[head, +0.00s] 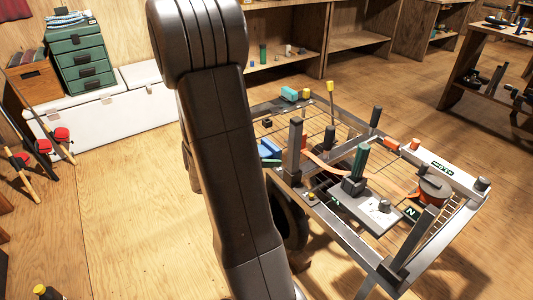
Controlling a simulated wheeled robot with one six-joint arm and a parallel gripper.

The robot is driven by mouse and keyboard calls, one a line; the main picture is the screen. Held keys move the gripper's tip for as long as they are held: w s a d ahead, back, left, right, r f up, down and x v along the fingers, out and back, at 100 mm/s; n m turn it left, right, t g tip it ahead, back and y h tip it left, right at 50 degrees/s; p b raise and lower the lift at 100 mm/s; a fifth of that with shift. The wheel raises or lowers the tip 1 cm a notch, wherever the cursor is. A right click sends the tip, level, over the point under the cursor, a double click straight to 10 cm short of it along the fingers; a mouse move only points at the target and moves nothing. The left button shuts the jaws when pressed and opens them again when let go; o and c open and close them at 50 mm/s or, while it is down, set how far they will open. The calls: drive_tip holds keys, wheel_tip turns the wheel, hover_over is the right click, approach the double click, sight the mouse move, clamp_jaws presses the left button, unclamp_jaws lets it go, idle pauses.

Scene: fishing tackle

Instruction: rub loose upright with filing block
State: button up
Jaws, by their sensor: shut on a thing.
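A metal-framed cart or rack (345,232) with a wire grid top stands right of centre. Several uprights rise from it: a grey post (296,148) at its left, a dark post (375,117) at the back, and a slanted grey post (412,238) at the front right. I cannot tell which upright is loose. A green-topped dark piece (355,168) stands on a pale plate (368,207). No filing block can be made out for certain. My gripper is not visible; my dark arm crosses the picture and hides part of the cart's left side.
A green drawer cabinet (82,58) sits on white chests (95,118) at the left. The wooden floor (140,215) left of my arm is mostly clear.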

drive_tip(key=shift+s+a+r+p, duration=0.1)
drive_tip(key=shift+s+a+p, duration=0.15)
drive_tip(key=shift+s+a, duration=0.3)
drive_tip(key=shift+s+a+r+p, duration=0.1)
drive_tip(key=shift+s+a+p, duration=0.15)
drive_tip(key=shift+a, duration=0.4)
drive_tip(key=shift+d+f, duration=0.1)
